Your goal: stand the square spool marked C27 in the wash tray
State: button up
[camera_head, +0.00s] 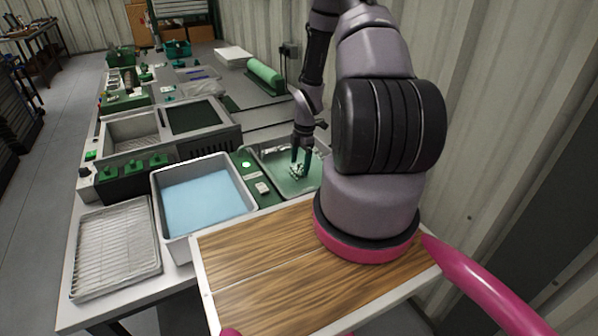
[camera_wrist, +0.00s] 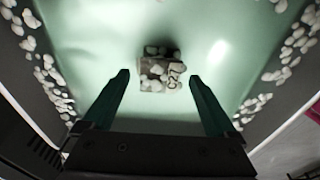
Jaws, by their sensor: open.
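A small square grey-brown piece (camera_wrist: 152,86), seemingly the square spool, lies in a pale green tray (camera_wrist: 100,30). White pebble-like bits cover part of it. A mark on its right side looks like a C, but I cannot read the rest. My gripper (camera_wrist: 160,76) is open, with one dark green finger on each side of the piece and a gap to both. In the head view my gripper (camera_head: 301,158) points down into the green tray (camera_head: 275,158). A tray of light blue liquid (camera_head: 158,212), probably the wash tray, stands left of it.
A wire rack tray (camera_head: 115,250) lies at the left front. A wooden-topped surface (camera_head: 270,270) is nearest me. A green panel (camera_head: 250,172) sits between the blue and green trays. White pebbles (camera_wrist: 58,92) line the green tray's sides. A corrugated wall rises at right.

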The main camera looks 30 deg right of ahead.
notch_tip(320, 180, up, 9)
jog(key=d, duration=0.1)
notch_tip(320, 180, up, 16)
jog(key=m+t+h, duration=0.1)
jog(key=m, duration=0.5)
send_over(302, 169)
jog(key=a, duration=0.2)
jog(key=s+a+r+m+t, duration=0.1)
jog(key=s+a+r+m, duration=0.15)
jog(key=r, duration=0.35)
jog(key=s+a+r+m+t, duration=0.1)
jog(key=r+m, duration=0.2)
jog(key=r, duration=0.3)
jog(key=s+a+r+m+t, duration=0.2)
jog(key=s+a+r+m, duration=0.2)
jog(key=s+r, duration=0.3)
jog(key=s+a+r+m+t+y, duration=0.1)
jog(key=s+a+r+m+t, duration=0.1)
jog(key=s+a+r+m, duration=0.3)
jog(key=s+r+m, duration=0.2)
jog(key=s+r, duration=0.1)
jog(key=s, duration=0.1)
jog(key=shift+s+a+r+y, duration=0.15)
jog(key=shift+s+r+y, duration=0.05)
jog(key=shift+y, duration=0.1)
